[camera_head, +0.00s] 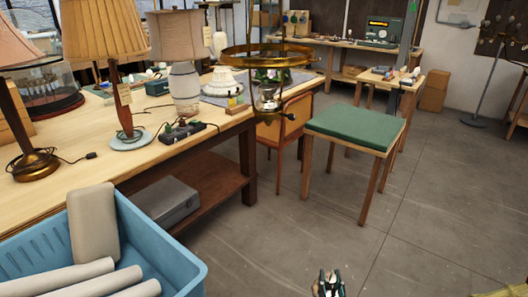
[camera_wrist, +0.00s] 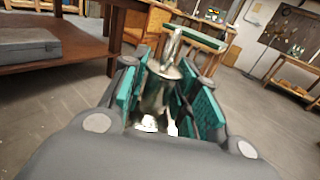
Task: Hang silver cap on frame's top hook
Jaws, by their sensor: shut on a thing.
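My gripper (camera_head: 330,282) is low at the bottom of the head view, above bare floor. In the wrist view its green-padded fingers (camera_wrist: 163,90) are shut on the silver cap (camera_wrist: 155,93), a shiny metal piece with a narrow upper end pointing away from the palm. The fingers hide part of its sides. The brass ring frame (camera_head: 254,62) hangs on thin rods at the upper middle of the head view, well above and apart from my gripper. Small fittings (camera_head: 268,97) hang under its ring. I cannot make out the top hook.
A wooden workbench (camera_head: 75,185) with lamps runs along the left. A blue crate (camera_head: 165,262) with pale rolls stands front left. A green-topped stool (camera_head: 355,128) and an orange-brown chair (camera_head: 283,130) stand near the frame. Open floor (camera_head: 430,230) lies centre and right.

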